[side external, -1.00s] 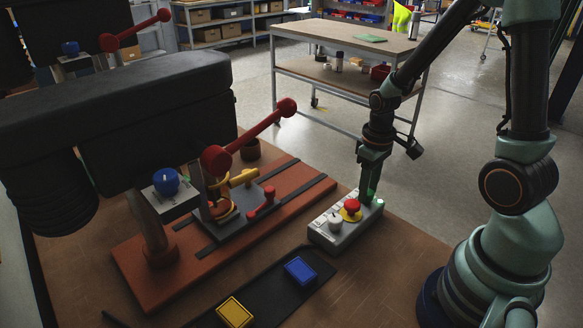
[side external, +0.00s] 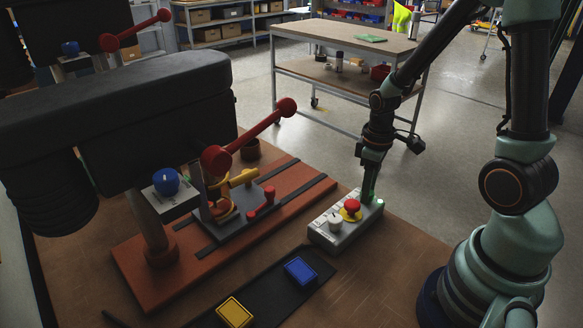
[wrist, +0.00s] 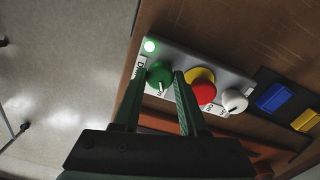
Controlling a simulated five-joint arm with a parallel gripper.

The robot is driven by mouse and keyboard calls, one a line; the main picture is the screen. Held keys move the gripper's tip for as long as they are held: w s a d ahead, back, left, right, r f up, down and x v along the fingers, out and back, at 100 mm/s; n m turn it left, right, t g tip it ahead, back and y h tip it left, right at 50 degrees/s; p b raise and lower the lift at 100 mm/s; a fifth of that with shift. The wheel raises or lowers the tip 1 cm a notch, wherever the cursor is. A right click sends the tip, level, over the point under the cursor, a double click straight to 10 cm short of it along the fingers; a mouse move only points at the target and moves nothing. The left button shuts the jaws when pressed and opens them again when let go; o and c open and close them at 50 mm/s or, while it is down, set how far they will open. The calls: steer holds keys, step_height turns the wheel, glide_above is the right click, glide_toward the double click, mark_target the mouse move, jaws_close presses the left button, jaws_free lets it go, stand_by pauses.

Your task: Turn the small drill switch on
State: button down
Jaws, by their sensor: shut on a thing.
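A grey control box (side external: 345,240) stands at the right of the bench in the side view. In the wrist view its face (wrist: 182,58) carries a green knob (wrist: 159,82) with a white pointer line, next to a partly covered label beginning with "D". A small green lamp (wrist: 150,46) glows beside the knob. My gripper (side external: 368,196) points down at the box's far end. In the wrist view its fingers (wrist: 160,74) are on either side of the green knob, shut on it. The arm hides the knob in the side view.
A red mushroom button (side external: 352,206) on a yellow base and a white knob (side external: 334,221) share the box, close to my gripper. A drill press with a red lever (side external: 250,137) and a blue knob (side external: 166,181) stands left. Blue (side external: 300,270) and yellow (side external: 234,312) blocks lie in front.

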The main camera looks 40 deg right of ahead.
steer(key=shift+c, duration=2.2)
jaws_free()
step_height(320, 180, up, 12)
steer(key=shift+r, duration=0.1)
